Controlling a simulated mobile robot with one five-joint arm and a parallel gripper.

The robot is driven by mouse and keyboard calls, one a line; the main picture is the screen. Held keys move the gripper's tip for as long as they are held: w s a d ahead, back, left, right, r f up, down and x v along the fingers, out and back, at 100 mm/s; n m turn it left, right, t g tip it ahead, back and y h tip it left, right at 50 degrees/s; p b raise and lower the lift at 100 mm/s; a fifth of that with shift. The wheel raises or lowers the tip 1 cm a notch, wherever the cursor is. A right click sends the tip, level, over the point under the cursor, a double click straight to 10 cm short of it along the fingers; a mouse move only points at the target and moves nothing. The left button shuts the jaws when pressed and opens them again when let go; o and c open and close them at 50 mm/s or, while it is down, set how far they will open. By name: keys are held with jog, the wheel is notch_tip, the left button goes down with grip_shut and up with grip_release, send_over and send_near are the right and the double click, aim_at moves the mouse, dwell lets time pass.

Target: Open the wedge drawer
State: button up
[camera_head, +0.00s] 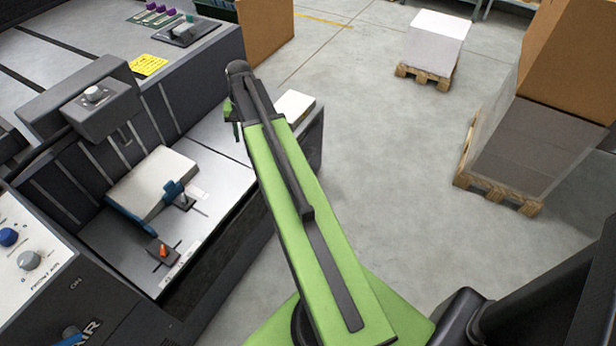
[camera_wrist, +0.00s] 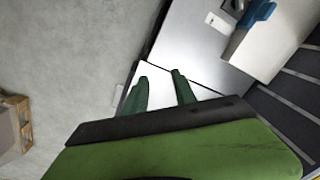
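My gripper (camera_wrist: 159,76) is open, with its two green fingers apart and nothing seen between them. In the head view my gripper (camera_head: 236,122) is at the far end of my green arm, over the right end of the machine's metal ledge, and is mostly hidden by the arm. In the wrist view the fingers point toward a white flat surface (camera_wrist: 158,76) at the ledge's end; I cannot tell whether they touch it. A white flat-topped piece (camera_head: 294,106) shows beside the arm. I cannot make out which part is the wedge drawer.
A control panel (camera_head: 28,245) is at lower left. Pallet loads (camera_head: 436,40) stand on the right. The floor (camera_head: 375,140) between is clear.

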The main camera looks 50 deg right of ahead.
jog(key=d+f+m+b, duration=0.4)
jog(key=d+f+b, duration=0.4)
jog(key=d+f, duration=0.6)
jog(key=m+t+b, duration=0.1)
jog(key=m+b, duration=0.3)
jog(key=b, duration=0.2)
send_near(310, 158)
jog(key=shift+n, duration=0.3)
jog(key=f+b, duration=0.2)
jog(key=b, duration=0.3)
jog(key=a+f+b, duration=0.1)
jog(key=f+b, duration=0.2)
jog(key=b, duration=0.3)
jog(key=f+b, duration=0.3)
jog(key=b, duration=0.3)
jog(key=shift+w+a, duration=0.3)
jog(key=shift+a, duration=0.1)
jog(key=shift+r, duration=0.15)
grip_shut()
jog(key=shift+s, duration=0.1)
